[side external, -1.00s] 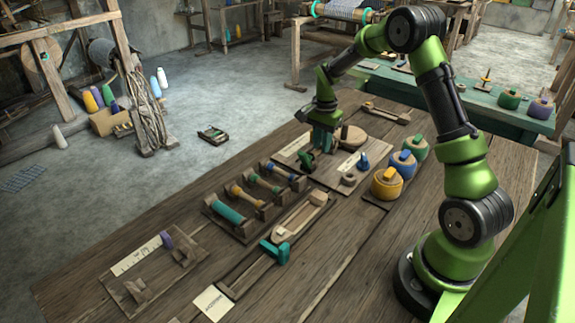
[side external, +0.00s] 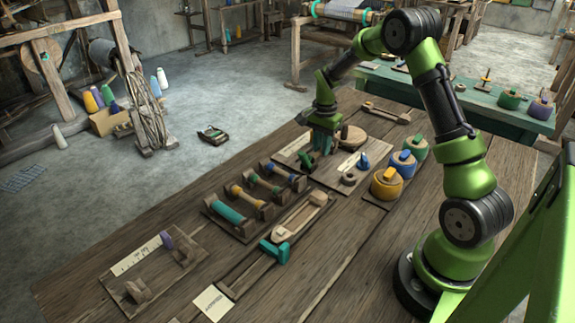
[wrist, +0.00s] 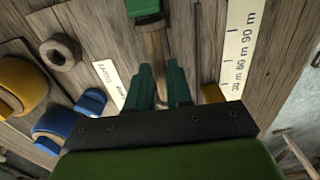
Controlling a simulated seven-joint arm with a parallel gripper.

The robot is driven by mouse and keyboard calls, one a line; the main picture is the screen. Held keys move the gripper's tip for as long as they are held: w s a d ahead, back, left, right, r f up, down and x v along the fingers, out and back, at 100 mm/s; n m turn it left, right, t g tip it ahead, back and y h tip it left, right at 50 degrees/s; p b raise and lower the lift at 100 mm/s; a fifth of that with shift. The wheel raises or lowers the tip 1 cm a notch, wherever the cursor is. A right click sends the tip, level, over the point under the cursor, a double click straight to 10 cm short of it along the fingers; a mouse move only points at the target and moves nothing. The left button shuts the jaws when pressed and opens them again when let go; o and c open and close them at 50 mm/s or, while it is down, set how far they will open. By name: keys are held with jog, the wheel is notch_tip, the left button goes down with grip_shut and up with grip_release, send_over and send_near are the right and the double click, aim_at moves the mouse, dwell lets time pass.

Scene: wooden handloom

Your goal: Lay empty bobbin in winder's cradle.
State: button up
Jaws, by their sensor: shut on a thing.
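My gripper (wrist: 159,85) points down over the winder board at the far part of the bench; it also shows in the side view (side external: 312,158). Its teal fingers are shut on a slim bare wooden piece, which looks like the empty bobbin (wrist: 155,48). A green block (wrist: 145,8) sits at the far end of this piece in the wrist view. The winder board carries a pale length scale (wrist: 243,45) and a round wooden disc (side external: 353,135). The cradle is hidden by my gripper, so I cannot tell whether the bobbin touches it.
A wooden ring (side external: 348,179) and blue peg (side external: 364,161) lie on the neighbouring board. Yellow, blue and green pots (side external: 386,186) stand to the right. A rack of coloured bobbins (side external: 212,208) and a wooden shuttle (side external: 298,217) are nearer the camera. Bare bench lies at front right.

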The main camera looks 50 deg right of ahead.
jog(key=shift+f, duration=0.2)
jog(key=o, duration=0.9)
jog(key=shift+o, duration=0.6)
jog(key=o, duration=0.3)
jog(key=shift+r, duration=0.1)
jog(key=shift+r, duration=3.45)
